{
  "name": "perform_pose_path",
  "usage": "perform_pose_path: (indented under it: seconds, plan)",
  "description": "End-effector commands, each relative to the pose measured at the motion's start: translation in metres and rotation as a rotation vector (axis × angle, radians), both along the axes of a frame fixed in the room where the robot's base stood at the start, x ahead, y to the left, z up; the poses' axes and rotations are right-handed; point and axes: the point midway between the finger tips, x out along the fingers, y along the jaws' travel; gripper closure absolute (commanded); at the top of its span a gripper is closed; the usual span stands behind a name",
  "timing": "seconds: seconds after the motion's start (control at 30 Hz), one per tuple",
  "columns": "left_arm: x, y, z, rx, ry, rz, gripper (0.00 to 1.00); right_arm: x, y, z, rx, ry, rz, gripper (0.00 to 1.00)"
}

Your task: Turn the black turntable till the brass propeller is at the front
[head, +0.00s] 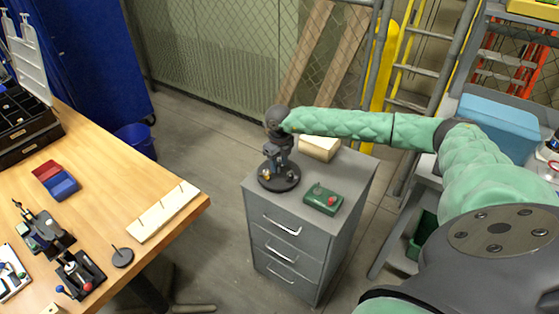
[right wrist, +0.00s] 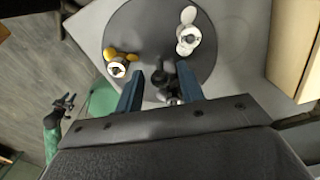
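The round black turntable (head: 284,185) stands on a grey drawer cabinet and shows from above in the right wrist view (right wrist: 150,25). The brass propeller (right wrist: 118,56) is on its left side in that view, and in the head view it shows at the front left (head: 265,176). A white propeller (right wrist: 188,34) sits elsewhere on the disc, at the right in the head view (head: 292,178). My right gripper (right wrist: 160,70) is open above the turntable, its fingers either side of a dark upright part (right wrist: 162,80); contact cannot be told. A small dark claw, apparently my left gripper (right wrist: 62,102), shows at the left edge.
A wooden workbench (head: 104,200) with tools is at the left, with clear floor between.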

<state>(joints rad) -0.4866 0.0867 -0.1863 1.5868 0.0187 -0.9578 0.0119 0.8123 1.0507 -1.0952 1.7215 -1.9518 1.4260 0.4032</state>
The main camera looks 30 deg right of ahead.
Motion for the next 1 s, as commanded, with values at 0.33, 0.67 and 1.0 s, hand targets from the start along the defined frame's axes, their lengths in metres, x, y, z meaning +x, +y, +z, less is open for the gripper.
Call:
perform_pose_path:
  seconds: [0.33,0.67,1.0]
  plan:
    - [0.000,0.000,0.010,0.000,0.000,0.000,0.64,0.000,0.000,0.025,0.000,-0.001,-0.001,0.62]
    - [0.000,0.000,0.017,0.000,0.000,0.000,0.64,0.000,0.000,0.046,0.001,-0.001,0.000,0.62]
    - [0.000,0.000,0.024,0.000,0.000,0.000,0.64,0.000,0.000,0.067,0.000,0.000,-0.001,0.62]
